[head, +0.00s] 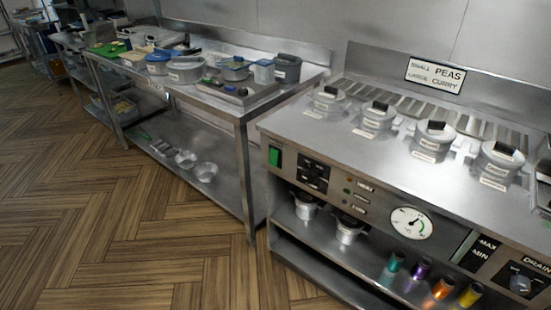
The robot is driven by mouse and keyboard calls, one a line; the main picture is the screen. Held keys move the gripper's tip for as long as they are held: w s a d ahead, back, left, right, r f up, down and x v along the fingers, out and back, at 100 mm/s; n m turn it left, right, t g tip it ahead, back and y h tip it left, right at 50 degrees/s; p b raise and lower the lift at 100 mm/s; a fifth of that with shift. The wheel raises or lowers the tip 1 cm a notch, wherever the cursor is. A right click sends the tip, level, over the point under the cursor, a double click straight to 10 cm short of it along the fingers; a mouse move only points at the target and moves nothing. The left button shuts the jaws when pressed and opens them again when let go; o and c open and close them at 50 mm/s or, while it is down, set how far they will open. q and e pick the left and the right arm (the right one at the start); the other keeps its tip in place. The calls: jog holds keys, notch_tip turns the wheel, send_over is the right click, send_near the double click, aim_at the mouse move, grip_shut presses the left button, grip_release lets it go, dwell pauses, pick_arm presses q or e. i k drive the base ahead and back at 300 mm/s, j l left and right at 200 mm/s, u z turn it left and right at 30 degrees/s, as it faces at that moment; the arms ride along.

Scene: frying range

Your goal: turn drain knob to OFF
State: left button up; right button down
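The drain knob (520,284) is a grey round knob on a dark plate at the lower right of the head view. The word "DRAIN" stands above it, partly cut by the right edge of the frame. The knob's pointing direction is too small to tell, and no OFF mark can be read. It sits on the front panel of the steel frying range (390,195). Neither of my grippers is in view.
The range front also has a black knob (313,174), a green switch (275,156), a dial gauge (411,223) and a MAX/MIN window (475,250). Lidded pots stand on top. Coloured shakers stand on the shelf below. The wooden floor (130,230) at left is clear.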

aim_at(519, 284)
jog(key=z, duration=1.9)
